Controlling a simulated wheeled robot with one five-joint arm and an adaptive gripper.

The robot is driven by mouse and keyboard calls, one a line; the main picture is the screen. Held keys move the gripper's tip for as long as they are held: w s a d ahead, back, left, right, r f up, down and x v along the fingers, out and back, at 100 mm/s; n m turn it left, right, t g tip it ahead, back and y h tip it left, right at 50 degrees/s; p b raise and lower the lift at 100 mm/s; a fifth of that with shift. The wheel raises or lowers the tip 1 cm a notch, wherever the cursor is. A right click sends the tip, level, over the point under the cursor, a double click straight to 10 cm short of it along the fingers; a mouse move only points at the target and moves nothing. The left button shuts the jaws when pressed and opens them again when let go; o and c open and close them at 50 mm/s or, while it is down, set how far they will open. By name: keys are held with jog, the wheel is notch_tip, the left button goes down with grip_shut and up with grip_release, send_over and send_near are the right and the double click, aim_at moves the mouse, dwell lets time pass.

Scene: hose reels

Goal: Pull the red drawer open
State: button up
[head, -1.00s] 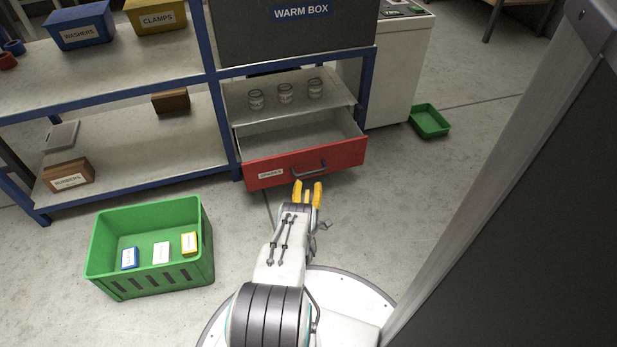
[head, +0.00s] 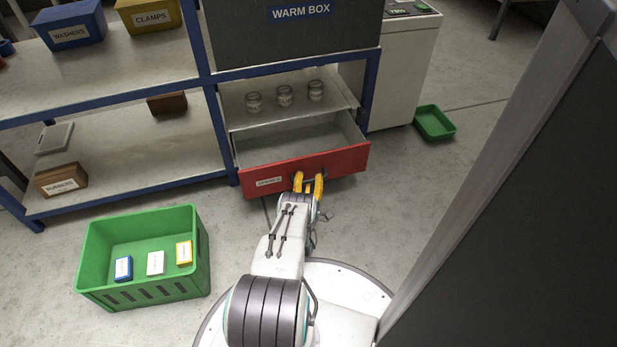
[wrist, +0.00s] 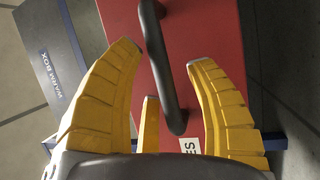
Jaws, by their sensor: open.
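The red drawer (head: 340,163) sits under the shelf unit and stands partly open, its grey inside showing. Its dark bar handle (wrist: 163,70) crosses the red front in the wrist view. My gripper (head: 309,178) is at the drawer front with its yellow fingers spread. In the wrist view my gripper (wrist: 165,55) has fingers on both sides of the handle, open and not closed on it. In the head view the fingers hide most of the handle. I cannot tell whether any finger touches it.
A green crate (head: 201,268) with small boxes stands on the floor at left. A small green tray (head: 434,123) lies at right by a white cabinet (head: 402,80). Glass jars (head: 285,96) stand above the drawer. A dark panel (head: 530,200) fills the right side.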

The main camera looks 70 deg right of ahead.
jog(key=shift+c, duration=0.4)
grip_shut()
